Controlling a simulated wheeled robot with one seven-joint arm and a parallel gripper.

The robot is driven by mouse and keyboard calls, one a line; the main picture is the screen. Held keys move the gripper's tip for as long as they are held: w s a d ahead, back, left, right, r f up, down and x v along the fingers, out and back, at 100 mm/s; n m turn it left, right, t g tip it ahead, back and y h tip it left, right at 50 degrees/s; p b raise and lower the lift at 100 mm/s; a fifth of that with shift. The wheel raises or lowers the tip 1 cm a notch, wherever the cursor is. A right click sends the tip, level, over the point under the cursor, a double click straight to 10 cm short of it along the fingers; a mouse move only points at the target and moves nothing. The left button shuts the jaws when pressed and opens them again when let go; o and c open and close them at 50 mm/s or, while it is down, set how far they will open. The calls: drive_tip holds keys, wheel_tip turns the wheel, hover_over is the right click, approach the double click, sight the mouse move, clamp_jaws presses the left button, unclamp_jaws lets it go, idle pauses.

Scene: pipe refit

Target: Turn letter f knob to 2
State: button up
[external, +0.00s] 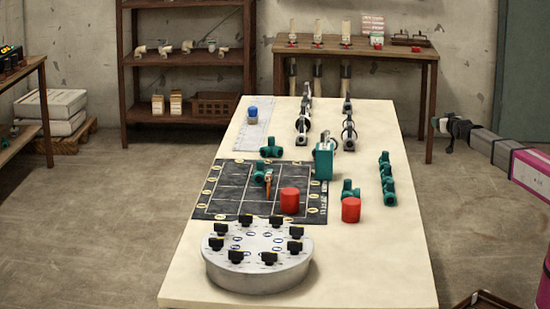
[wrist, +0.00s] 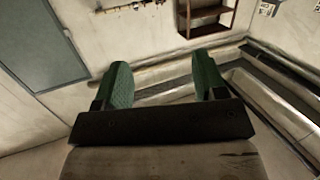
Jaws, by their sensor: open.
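A round grey knob panel (external: 257,276) sits at the near end of the long table. Several black knobs stand in a ring on its top, among them a front one (external: 269,258), a left one (external: 216,244) and a back one (external: 247,221). The small labels beside them are too small to read, so I cannot tell which knob is f or where it points. My gripper (external: 437,123) is off the table's right side, far from the panel. In the wrist view its two green fingers (wrist: 163,82) are wide apart with nothing between them.
The table (external: 385,262) also bears a black grid mat (external: 232,203), red cylinders (external: 351,210), a teal block (external: 323,161), green pipe fittings (external: 388,185) and upright clamps (external: 349,130). The table's near right part is clear. Shelves and a workbench (external: 402,53) stand behind.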

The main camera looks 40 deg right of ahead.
drive_tip(key=w+d+r+t+h, duration=0.2)
drive_tip(key=w+d+r, duration=0.1)
drive_tip(key=d+r, duration=0.5)
drive_tip(key=w+a+r+n+y, duration=0.1)
drive_tip(key=w+a+n+y, duration=0.15)
drive_tip(key=w+a, duration=0.55)
drive_tip(key=w+a+r+n+y, duration=0.2)
drive_tip(key=w+a+n, duration=0.15)
drive_tip(key=a, duration=0.85)
drive_tip(key=w+a+n+g+y, duration=0.25)
drive_tip(key=a+n, duration=0.25)
drive_tip(key=a, duration=1.7)
drive_tip(key=w+a+n+g+y, duration=0.2)
drive_tip(key=a+n+g+y, duration=0.15)
drive_tip(key=a, duration=1.85)
drive_tip(key=s+a+n+g, duration=0.2)
drive_tip(key=s+a+n, duration=0.1)
drive_tip(key=a, duration=0.7)
drive_tip(key=s+a+n+g, duration=0.2)
drive_tip(key=s+a, duration=0.2)
drive_tip(key=a, duration=0.6)
wheel_tip(320, 180, up, 6)
drive_tip(key=n+g+h, duration=0.2)
drive_tip(key=n+g, duration=0.5)
drive_tip(key=n, duration=0.5)
hover_over(245, 215)
drive_tip(key=shift+f+y, duration=0.25)
drive_tip(key=shift+f, duration=0.3)
wheel_tip(245, 215, down, 10)
drive_tip(key=shift+r, duration=0.15)
